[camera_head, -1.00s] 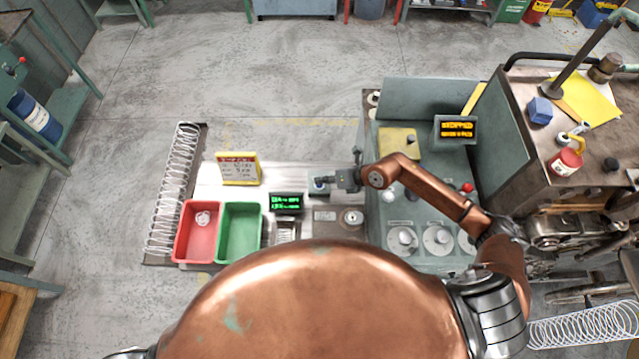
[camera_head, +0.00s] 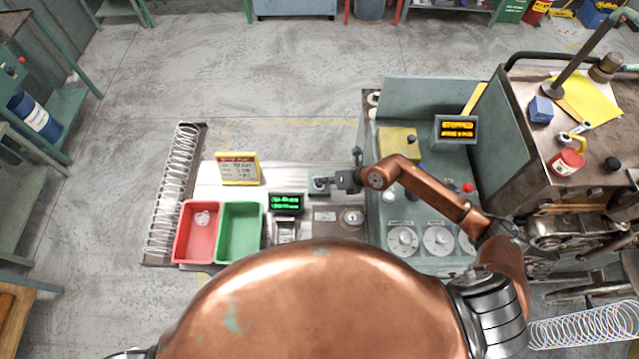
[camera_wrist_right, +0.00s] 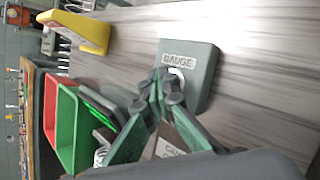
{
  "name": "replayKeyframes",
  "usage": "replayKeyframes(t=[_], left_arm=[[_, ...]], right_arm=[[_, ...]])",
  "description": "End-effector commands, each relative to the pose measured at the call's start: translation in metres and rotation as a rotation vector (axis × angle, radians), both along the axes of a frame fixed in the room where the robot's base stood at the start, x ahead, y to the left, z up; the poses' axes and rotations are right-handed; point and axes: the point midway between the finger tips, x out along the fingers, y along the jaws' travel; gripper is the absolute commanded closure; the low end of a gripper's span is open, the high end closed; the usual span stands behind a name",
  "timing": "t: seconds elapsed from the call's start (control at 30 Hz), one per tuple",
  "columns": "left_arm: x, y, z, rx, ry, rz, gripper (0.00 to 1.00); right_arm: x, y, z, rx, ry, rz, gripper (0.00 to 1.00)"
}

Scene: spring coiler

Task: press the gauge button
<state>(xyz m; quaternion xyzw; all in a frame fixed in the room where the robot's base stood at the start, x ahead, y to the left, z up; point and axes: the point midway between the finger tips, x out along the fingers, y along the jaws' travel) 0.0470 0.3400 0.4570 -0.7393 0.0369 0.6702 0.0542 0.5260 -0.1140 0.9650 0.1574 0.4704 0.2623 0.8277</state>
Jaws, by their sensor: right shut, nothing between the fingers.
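The gauge button box (camera_wrist_right: 203,62) is a grey-green block labelled GAUGE in the right wrist view. A pale round button (camera_wrist_right: 177,74) shows on it, partly hidden by my fingertips. My right gripper (camera_wrist_right: 167,88) is shut and empty, its tips over the button; I cannot tell whether they touch it. In the head view the right gripper (camera_head: 326,181) is at the box (camera_head: 317,190) on the metal bench, covering part of it. A small display with green text (camera_head: 286,203) stands left of the box. My left gripper is out of view.
A red tray (camera_head: 197,232) and a green tray (camera_head: 239,233) sit left of the display. A yellow-framed card (camera_head: 239,169) stands behind them. The coiler machine (camera_head: 425,205) is at right, with an orange-lettered screen (camera_head: 456,129) reading STOPPED.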

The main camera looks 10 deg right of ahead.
Motion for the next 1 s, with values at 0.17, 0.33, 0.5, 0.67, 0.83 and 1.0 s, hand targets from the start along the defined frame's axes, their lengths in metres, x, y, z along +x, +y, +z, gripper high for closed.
replayKeyframes(t=[0.17, 0.33, 0.5, 0.67, 0.83, 1.0], left_arm=[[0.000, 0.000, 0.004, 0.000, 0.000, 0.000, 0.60], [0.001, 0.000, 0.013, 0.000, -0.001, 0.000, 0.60], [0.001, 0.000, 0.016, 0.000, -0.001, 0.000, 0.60], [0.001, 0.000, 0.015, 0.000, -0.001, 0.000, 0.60], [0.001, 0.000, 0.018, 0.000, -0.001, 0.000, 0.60], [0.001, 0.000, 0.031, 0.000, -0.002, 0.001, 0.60]], right_arm=[[-0.001, 0.000, 0.003, -0.001, 0.002, 0.000, 1.00], [-0.001, 0.000, 0.013, -0.001, 0.002, 0.001, 1.00], [-0.001, 0.000, 0.016, -0.001, 0.001, -0.001, 1.00], [-0.001, 0.000, 0.015, -0.001, 0.001, 0.000, 1.00], [0.000, 0.000, 0.019, 0.000, 0.001, 0.001, 1.00], [0.000, 0.000, 0.033, 0.000, 0.000, 0.000, 1.00]])
